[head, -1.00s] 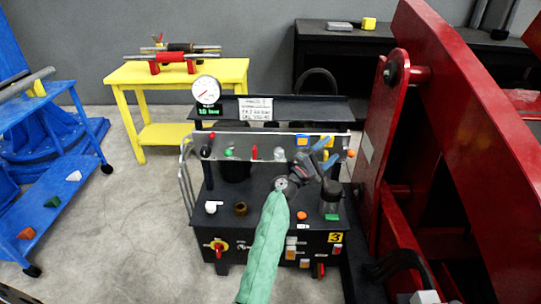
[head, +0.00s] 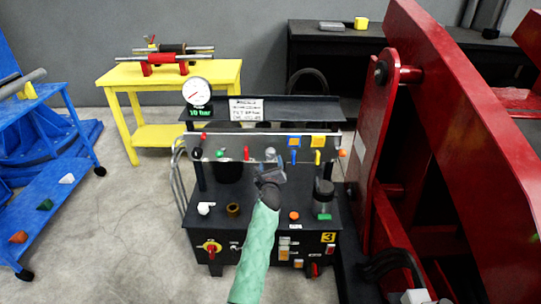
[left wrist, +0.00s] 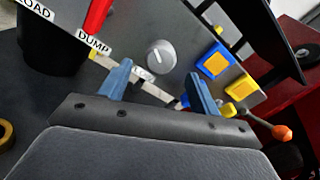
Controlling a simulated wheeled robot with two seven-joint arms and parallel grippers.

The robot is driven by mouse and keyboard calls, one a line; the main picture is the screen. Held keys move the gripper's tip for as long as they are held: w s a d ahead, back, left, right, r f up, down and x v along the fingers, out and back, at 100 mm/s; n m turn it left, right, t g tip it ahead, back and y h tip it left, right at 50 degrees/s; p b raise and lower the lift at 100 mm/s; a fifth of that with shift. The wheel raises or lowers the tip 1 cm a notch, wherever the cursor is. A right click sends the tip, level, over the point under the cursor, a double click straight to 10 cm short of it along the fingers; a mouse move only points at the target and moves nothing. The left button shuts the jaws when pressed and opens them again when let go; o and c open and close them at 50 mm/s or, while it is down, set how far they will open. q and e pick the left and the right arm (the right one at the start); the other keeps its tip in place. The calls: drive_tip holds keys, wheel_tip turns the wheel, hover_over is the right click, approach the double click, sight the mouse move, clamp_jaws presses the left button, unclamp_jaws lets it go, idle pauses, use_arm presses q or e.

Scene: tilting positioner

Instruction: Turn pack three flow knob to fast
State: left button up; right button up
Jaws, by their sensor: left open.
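The cart with the yellow "3" plate (head: 328,237) stands in front of me with an upright grey panel (head: 224,142). A round grey knob (left wrist: 161,56) with a pale pointer line sits on this panel, between the red DUMP handle (left wrist: 97,17) and a blue-and-yellow block (left wrist: 213,63). It also shows small in the head view (head: 270,153). I cannot read any flow marking at it. My left gripper (left wrist: 160,86) is open and empty, its blue fingers just short of and below the knob, apart from it. My right gripper is not in view.
A jar (head: 323,196) stands on the cart top. A large red machine frame (head: 440,130) is close on the right. A yellow table (head: 225,72) stands behind.

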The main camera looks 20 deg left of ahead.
sight(271, 157)
use_arm(q)
drive_tip(key=shift+x, duration=3.4)
drive_tip(key=c, duration=1)
